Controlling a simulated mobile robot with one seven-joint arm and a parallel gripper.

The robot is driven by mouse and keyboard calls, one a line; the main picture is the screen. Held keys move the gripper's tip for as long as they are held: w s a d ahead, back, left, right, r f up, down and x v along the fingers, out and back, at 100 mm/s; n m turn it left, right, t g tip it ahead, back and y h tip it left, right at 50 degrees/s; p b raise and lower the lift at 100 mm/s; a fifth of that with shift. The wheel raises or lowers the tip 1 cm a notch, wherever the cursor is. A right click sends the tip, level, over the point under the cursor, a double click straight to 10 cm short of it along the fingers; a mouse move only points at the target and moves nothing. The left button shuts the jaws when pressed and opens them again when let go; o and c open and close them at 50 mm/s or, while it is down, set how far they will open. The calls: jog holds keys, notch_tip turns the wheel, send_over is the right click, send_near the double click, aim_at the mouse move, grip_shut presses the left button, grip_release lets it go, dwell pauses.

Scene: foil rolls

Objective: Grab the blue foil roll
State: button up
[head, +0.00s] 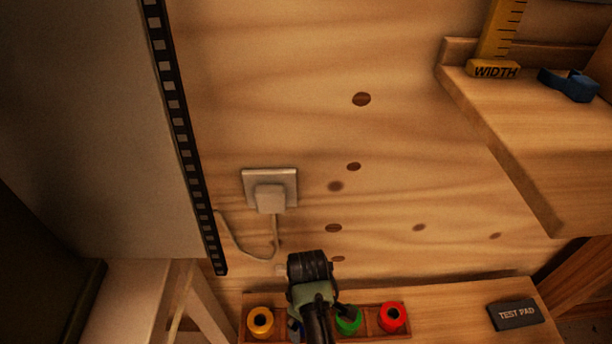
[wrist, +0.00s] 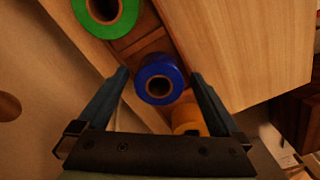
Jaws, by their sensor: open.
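The blue foil roll (wrist: 172,71) stands with its open core facing my wrist camera, in a wooden holder (wrist: 140,45). My gripper (wrist: 158,76) is open, with one finger on either side of the blue roll in the wrist view. A gap shows between each fingertip and the roll, so neither appears to touch it.
A green roll (wrist: 80,12) and a partly hidden yellow roll (wrist: 187,117) flank the blue one. A red roll (head: 391,317) stands at the holder's right end. A test pad (head: 515,314) lies on the bench; a wall socket (head: 269,189) with a cable is behind.

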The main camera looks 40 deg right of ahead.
jog(key=shift+f, duration=0.45)
jog(key=shift+r, duration=0.1)
jog(key=c, duration=1.5)
jog(key=shift+o, duration=0.2)
